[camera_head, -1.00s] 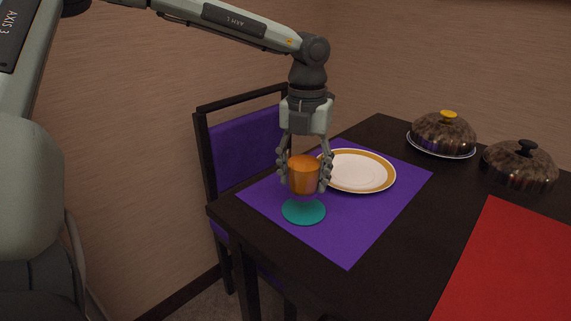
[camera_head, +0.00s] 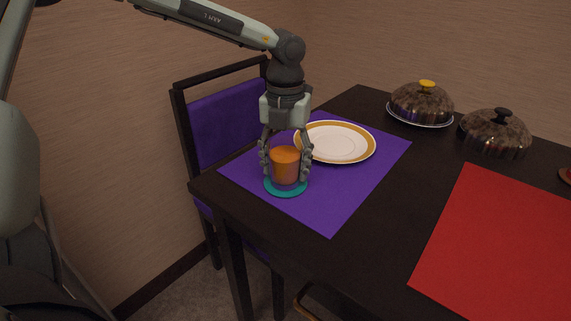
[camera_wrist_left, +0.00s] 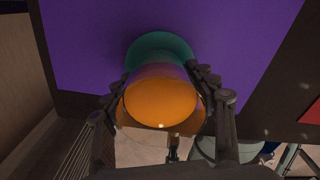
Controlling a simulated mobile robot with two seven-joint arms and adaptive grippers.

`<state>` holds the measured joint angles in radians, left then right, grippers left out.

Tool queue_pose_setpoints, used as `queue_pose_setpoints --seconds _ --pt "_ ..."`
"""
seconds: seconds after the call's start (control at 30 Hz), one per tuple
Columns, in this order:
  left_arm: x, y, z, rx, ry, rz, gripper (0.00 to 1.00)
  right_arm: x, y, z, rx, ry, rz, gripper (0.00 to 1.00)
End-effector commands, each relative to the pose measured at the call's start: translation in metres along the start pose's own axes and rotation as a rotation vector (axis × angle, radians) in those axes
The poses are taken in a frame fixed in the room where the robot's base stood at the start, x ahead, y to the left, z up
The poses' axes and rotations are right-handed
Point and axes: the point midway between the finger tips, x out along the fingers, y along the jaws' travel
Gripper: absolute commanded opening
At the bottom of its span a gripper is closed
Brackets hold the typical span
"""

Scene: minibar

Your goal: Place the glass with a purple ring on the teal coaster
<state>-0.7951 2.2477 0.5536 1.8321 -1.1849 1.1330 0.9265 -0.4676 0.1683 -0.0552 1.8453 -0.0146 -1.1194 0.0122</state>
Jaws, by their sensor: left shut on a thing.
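The glass (camera_head: 285,167) holds an orange drink and stands upright over the teal coaster (camera_head: 286,191). In the left wrist view the glass (camera_wrist_left: 160,103) shows a purple band beyond the orange, and the coaster (camera_wrist_left: 158,42) shows behind it. My left gripper (camera_head: 286,176) points down and is shut on the glass, with fingers on both sides. The glass's bottom is at or just above the coaster; I cannot tell if it touches. My right gripper is not in view.
The coaster lies on a purple placemat (camera_head: 355,187), near a white plate with a gold rim (camera_head: 338,145). Two domed covers (camera_head: 421,103) (camera_head: 495,133) stand at the back right. A red placemat (camera_head: 500,235) lies at right. A purple chair (camera_head: 228,122) stands behind the table.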

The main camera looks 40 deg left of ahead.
Motion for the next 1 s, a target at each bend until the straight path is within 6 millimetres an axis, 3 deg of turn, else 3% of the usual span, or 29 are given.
queue_pose_setpoints --seconds 0.1,0.13,0.27,0.67,0.73,1.0 --pt "0.000 0.000 0.001 0.000 -0.002 0.000 0.13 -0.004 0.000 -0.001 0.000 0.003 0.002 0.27" --pt "0.001 0.000 0.000 0.000 0.000 0.000 0.61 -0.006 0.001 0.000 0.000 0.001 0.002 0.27" --pt "0.000 0.000 0.000 0.000 0.000 0.000 0.77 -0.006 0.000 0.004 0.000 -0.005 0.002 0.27" --pt "-0.002 0.000 0.000 0.000 0.000 0.000 0.78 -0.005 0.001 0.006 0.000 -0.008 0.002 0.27" --pt "-0.006 0.000 0.000 0.001 -0.001 0.000 0.78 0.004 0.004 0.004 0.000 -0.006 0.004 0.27" --pt "-0.062 -0.001 0.001 0.001 -0.007 0.000 0.78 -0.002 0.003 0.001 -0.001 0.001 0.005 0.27"
